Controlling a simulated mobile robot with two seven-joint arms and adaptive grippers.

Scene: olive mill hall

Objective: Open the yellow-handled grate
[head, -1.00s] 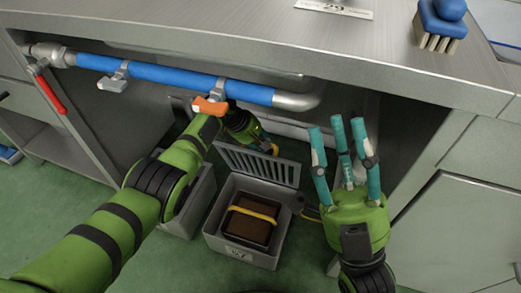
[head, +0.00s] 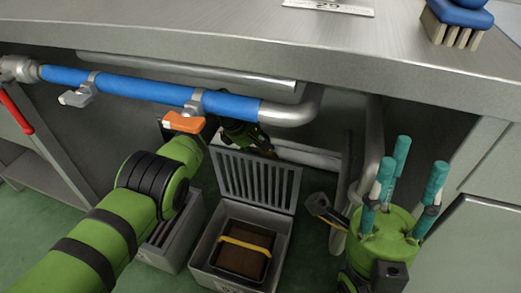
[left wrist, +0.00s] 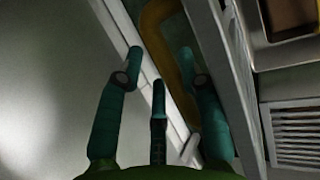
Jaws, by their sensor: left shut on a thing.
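The grey slatted grate (head: 257,180) stands raised, roughly upright, at the back edge of its grey box (head: 205,262). Its yellow handle (left wrist: 158,35) shows as a curved bar in the left wrist view; in the head view it is mostly hidden behind the grate. My left gripper (head: 245,135) is behind the grate's top, partly hidden by it. In the left wrist view the left gripper (left wrist: 162,75) has its teal fingers around the handle, shut on it. My right gripper (head: 405,165) is open and empty, fingers up, right of the box.
A brown-filled container with a yellow bar (head: 245,245) sits inside the box. Another slatted box (head: 162,240) stands to the left. A blue pipe (head: 150,90) with an orange lever (head: 184,122) runs above, under the counter (head: 250,40). A brush (head: 455,20) lies on the counter.

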